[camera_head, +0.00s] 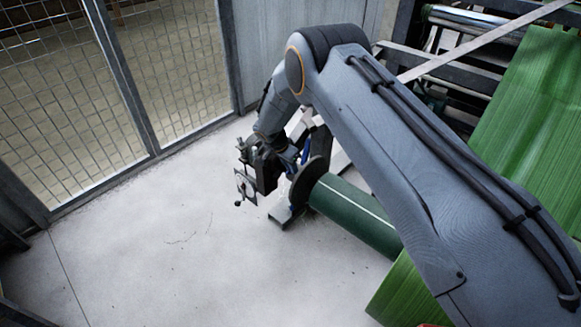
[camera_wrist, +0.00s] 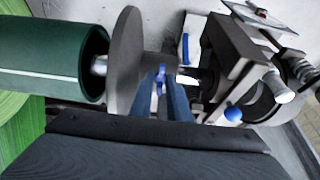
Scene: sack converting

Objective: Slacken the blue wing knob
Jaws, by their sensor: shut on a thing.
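The blue wing knob (camera_wrist: 161,74) shows in the wrist view, just right of a dark grey round flange. My gripper (camera_wrist: 165,84) has its two dark blue fingers reaching up from the lower edge, with their tips closed on the knob from either side. Much of the knob is hidden between the fingers. In the head view my arm comes down over the shaft end, and the knob and fingertips are too small to make out clearly there.
A dark green roll core (camera_head: 355,212) adjoins the flange (camera_head: 309,178). A dark block assembly (camera_wrist: 236,58) stands close to the fingers' right, with a blue ball knob (camera_wrist: 233,113). A mesh fence (camera_head: 60,100) stands at left; the floor (camera_head: 170,250) before it is clear.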

